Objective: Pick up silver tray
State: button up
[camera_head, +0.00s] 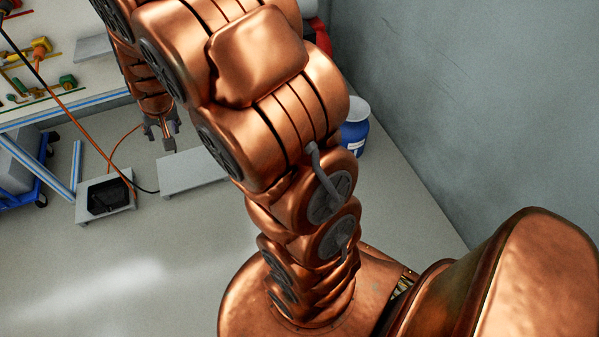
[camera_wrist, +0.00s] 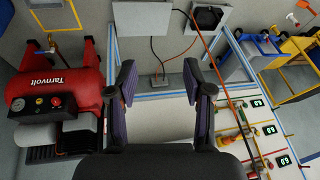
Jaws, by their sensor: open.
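My gripper (camera_head: 160,137) hangs pointing down near the front edge of the worktable in the head view. In the wrist view its two dark fingers (camera_wrist: 164,85) are spread wide with nothing between them. A flat grey plate (camera_head: 93,48) lies on the tabletop in the head view, partly hidden by my arm; it may be the silver tray. A pale flat surface (camera_wrist: 165,122) shows beyond and between the fingers in the wrist view; I cannot tell tray from tabletop there.
The worktable (camera_head: 60,110) has blue edging and coloured tools. Two grey slabs lie on the floor, one bare (camera_head: 190,175), one with a black item (camera_head: 108,197). A red Tarnvolt machine (camera_wrist: 60,85) stands left in the wrist view. A blue container (camera_head: 355,130) stands near the wall. Orange and black cables cross.

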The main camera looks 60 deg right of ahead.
jog(key=w+d+f+m+t+h+b, duration=0.15)
jog(key=w+d+f+b, duration=0.25)
jog(key=w+d+f, duration=0.4)
jog(key=w+d+f+m+h+b, duration=0.2)
jog(key=d+f+b, duration=0.1)
jog(key=d+f, duration=0.5)
jog(key=w+d+f+m+t+h+b, duration=0.15)
jog(key=d+f+b, duration=0.35)
jog(key=f, duration=0.5)
jog(key=w+d+f+m+h+b, duration=0.2)
jog(key=d+f+h, duration=0.1)
jog(key=d+f, duration=0.5)
jog(key=s+d+f+m+g+h+b, duration=0.1)
jog(key=s+d+f+m+h+b, duration=0.25)
jog(key=f, duration=0.55)
jog(key=s+d+f+n+g+h+b, duration=0.1)
jog(key=s+d+f+g+h+b, duration=0.1)
jog(key=s+d+f+b, duration=0.4)
jog(key=s+d+f+m+g+h+b, duration=0.1)
jog(key=s+d+f+g+h+b, duration=0.1)
jog(key=s+f, duration=0.55)
jog(key=s+d+f+m+g+h+b, duration=0.2)
jog(key=s+f, duration=0.4)
jog(key=f, duration=0.2)
jog(key=d+b, duration=0.5)
jog(key=d, duration=0.2)
jog(key=shift+w+d+f, duration=0.35)
jog(key=shift+d+f, duration=0.05)
jog(key=shift+f, duration=0.05)
